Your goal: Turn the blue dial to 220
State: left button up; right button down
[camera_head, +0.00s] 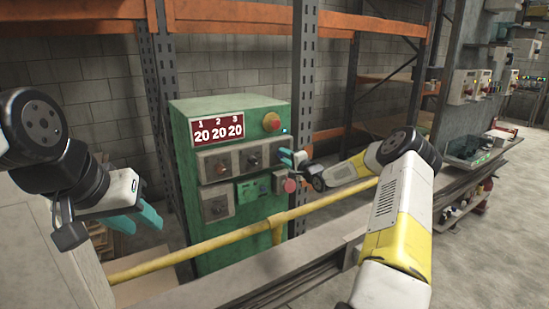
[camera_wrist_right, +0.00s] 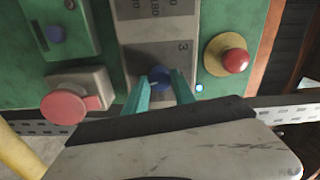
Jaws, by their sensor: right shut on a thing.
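The blue dial (camera_wrist_right: 159,74) sits on a grey plate under the number 3 in the right wrist view. My right gripper (camera_wrist_right: 160,90) has its two teal fingers around it, one on each side, and is shut on it. In the head view my right gripper (camera_head: 291,158) is at the right end of the upper dial row and hides the blue dial. The red display (camera_head: 218,128) on the green cabinet (camera_head: 188,140) reads 20 under each of 1, 2 and 3. My left gripper (camera_head: 138,215) is open and empty, at the left, away from the cabinet.
Two dark dials (camera_head: 235,163) are left of my right gripper. A red button on yellow (camera_head: 271,121) is above, and a red knob (camera_head: 289,185) below. A blue light (camera_wrist_right: 199,88) is beside the fingers. A yellow rail (camera_head: 240,235) runs in front of the cabinet.

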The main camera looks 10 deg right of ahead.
jog(key=shift+f, duration=0.15)
jog(key=c, duration=1)
grip_release()
jog(key=shift+c, duration=0.2)
jog(key=v, duration=0.7)
jog(key=shift+s, duration=0.4)
jog(key=shift+d, duration=0.1)
